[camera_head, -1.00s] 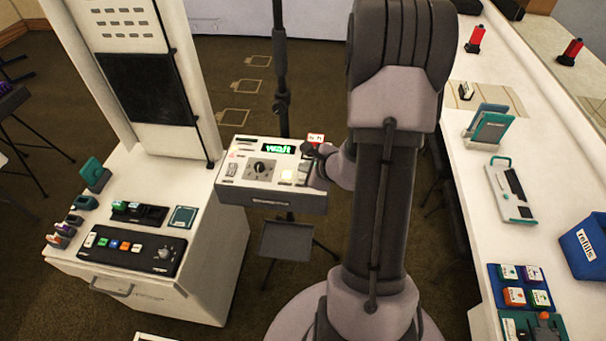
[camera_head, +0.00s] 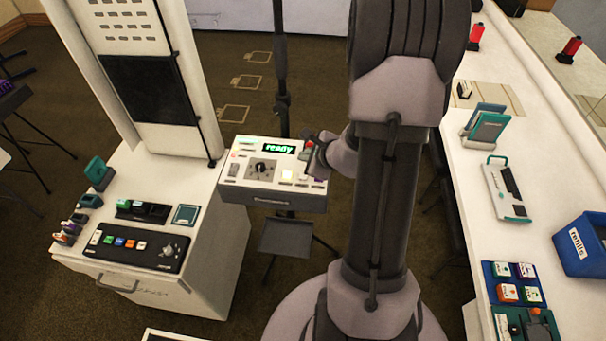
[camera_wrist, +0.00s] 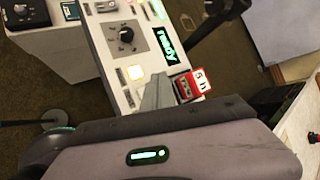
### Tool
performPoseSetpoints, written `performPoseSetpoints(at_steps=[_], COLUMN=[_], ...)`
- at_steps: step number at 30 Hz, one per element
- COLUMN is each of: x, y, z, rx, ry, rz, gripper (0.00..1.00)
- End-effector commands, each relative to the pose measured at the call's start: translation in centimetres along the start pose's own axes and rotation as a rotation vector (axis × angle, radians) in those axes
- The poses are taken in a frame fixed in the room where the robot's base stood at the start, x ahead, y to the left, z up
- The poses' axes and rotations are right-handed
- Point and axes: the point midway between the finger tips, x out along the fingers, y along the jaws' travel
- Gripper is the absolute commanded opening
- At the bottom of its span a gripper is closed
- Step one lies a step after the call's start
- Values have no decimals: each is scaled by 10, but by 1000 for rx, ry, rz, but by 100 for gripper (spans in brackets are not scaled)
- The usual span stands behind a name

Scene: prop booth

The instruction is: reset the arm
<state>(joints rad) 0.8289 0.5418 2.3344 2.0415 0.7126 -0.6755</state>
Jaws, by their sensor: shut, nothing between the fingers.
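A white control console (camera_head: 232,182) stands in the middle of the head view, with a black dial (camera_head: 262,170). Its display (camera_head: 279,149) shows "ready" in green, also readable in the wrist view (camera_wrist: 168,45). A lit pale button (camera_head: 287,175) is on its top. My gripper (camera_head: 313,158) is over the console's right end. In the wrist view my gripper's grey fingers (camera_wrist: 157,93) are shut and empty, beside a small red-and-white box (camera_wrist: 191,85) with characters on it. I cannot tell whether they touch the console.
A white cabinet (camera_head: 215,255) with a button panel (camera_head: 135,247) stands left. A long white counter (camera_head: 480,215) on the right carries a teal-and-white case (camera_head: 506,188), a blue bin (camera_head: 582,250) and a blue tray of small blocks. Dark floor lies between.

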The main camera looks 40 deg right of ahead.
Motion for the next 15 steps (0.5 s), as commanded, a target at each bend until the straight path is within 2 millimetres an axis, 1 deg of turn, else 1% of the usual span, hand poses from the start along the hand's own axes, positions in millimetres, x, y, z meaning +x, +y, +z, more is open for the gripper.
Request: performPoseSetpoints(at_steps=[11, 13, 14, 15], x=[0, 0, -1, -5], y=[0, 2, 5, 12], z=[1, 14, 28, 53], rx=[-2, -43, -82, -160], ry=[-2, -30, -58, -110], rz=[0, 6, 14, 29], gripper=[0, 0, 0, 0])
